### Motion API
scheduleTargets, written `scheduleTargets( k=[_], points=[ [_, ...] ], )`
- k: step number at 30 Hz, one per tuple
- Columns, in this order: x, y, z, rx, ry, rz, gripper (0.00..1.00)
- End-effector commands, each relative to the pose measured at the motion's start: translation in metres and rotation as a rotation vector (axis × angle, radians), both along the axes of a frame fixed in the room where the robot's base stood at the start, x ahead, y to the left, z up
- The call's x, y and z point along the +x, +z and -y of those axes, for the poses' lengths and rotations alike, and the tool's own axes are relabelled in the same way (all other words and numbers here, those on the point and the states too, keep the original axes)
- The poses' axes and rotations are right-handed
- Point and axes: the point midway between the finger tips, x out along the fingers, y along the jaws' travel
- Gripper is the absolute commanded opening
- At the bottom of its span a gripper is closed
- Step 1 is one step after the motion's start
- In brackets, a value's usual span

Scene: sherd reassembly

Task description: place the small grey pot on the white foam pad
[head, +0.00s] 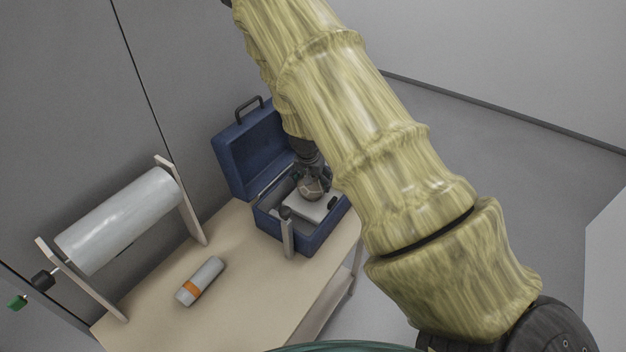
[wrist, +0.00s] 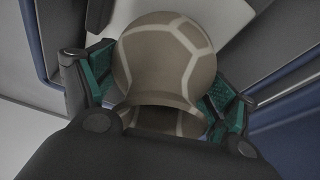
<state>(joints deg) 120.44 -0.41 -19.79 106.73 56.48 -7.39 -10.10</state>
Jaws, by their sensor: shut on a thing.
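The small grey pot (wrist: 165,60) is round, grey-brown, with pale lines like joins across it. My gripper (wrist: 160,88) is shut on it, with a green-padded finger on each side. In the head view the pot (head: 313,188) hangs under my gripper (head: 309,172), inside the open blue case. The white foam pad (head: 300,208) lies in the case just below the pot. I cannot tell whether the pot touches the pad. In the wrist view, the pot's mouth faces my gripper's palm.
The blue case (head: 268,222) stands at the table's right end, its lid (head: 243,155) raised behind. A grey cylinder with an orange band (head: 190,289) lies on the wooden table (head: 240,305). A large wrapped roll (head: 120,220) sits in a stand at left. The table's front middle is clear.

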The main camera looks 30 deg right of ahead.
Motion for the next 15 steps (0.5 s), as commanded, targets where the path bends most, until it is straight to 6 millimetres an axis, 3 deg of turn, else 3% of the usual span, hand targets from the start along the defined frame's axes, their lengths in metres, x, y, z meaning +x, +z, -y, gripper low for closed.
scheduleTargets(
  k=[1,2,3,15],
  points=[
    [0.0001,-0.0017,0.0003,0.000,0.000,0.000,0.46],
    [-0.0001,-0.0013,0.0002,0.000,0.000,0.000,0.91],
    [-0.0002,-0.0011,0.0001,0.000,0.000,0.000,0.98],
    [-0.0001,0.0002,0.0000,0.000,0.000,0.000,1.00]
  ],
)
